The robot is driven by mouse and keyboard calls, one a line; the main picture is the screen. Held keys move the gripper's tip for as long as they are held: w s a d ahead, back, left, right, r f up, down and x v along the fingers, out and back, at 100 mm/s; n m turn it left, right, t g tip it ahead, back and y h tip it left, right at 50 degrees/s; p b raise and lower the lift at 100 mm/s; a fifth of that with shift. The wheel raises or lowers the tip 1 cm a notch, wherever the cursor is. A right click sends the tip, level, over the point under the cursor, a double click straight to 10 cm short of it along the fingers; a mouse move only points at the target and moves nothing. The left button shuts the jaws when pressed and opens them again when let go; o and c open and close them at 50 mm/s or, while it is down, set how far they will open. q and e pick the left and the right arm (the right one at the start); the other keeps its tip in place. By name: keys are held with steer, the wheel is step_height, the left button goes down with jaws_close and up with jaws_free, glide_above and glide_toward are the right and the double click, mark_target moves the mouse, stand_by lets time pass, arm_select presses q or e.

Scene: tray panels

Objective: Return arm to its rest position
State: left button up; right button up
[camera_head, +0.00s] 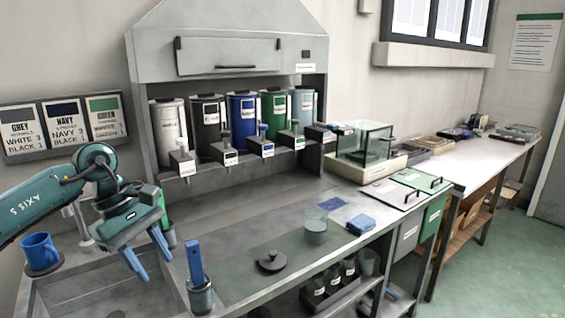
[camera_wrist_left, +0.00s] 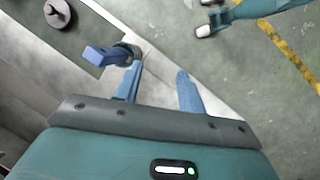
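My left gripper (camera_head: 155,268) is at the lower left of the head view, over the front left part of the bench. Its two blue fingers are apart with nothing between them. In the left wrist view, the open gripper (camera_wrist_left: 159,69) shows both fingers, the left one close in the picture to a blue-handled tool (camera_wrist_left: 97,54). In the head view that tool (camera_head: 195,262) stands upright in a small grey cup (camera_head: 201,297), just right of the fingers and apart from them.
A blue mug (camera_head: 40,252) stands at the left. Several coloured canisters (camera_head: 242,118) stand under the hood. A glass box (camera_head: 364,144) is further right.

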arm_select(q)
steer(key=s+d+f+n+t+h+p, duration=0.1)
steer(key=s+d+n+h, duration=0.2)
steer(key=d+n+h, duration=0.7)
steer(key=s+d+f+n+h+p, duration=0.1)
steer(key=s+d+n+h, duration=0.3)
steer(key=d, duration=1.1)
steer(key=a+f+n+t+y, duration=0.4)
steer(key=n+t, duration=0.4)
steer(key=n, duration=0.7)
steer(key=a+f+n+t+y, duration=0.2)
steer(key=f+n+t+y, duration=0.35)
steer(key=n, duration=0.85)
steer(key=s+a+f+n+g+y+p, duration=0.1)
steer(key=s+a+f+n+g+y, duration=0.2)
steer(key=s+f+n, duration=0.9)
steer(key=a+f+n+y, duration=0.1)
steer(key=a+f+y, duration=0.1)
steer(key=a+f, duration=0.1)
steer(key=shift+a, duration=0.15)
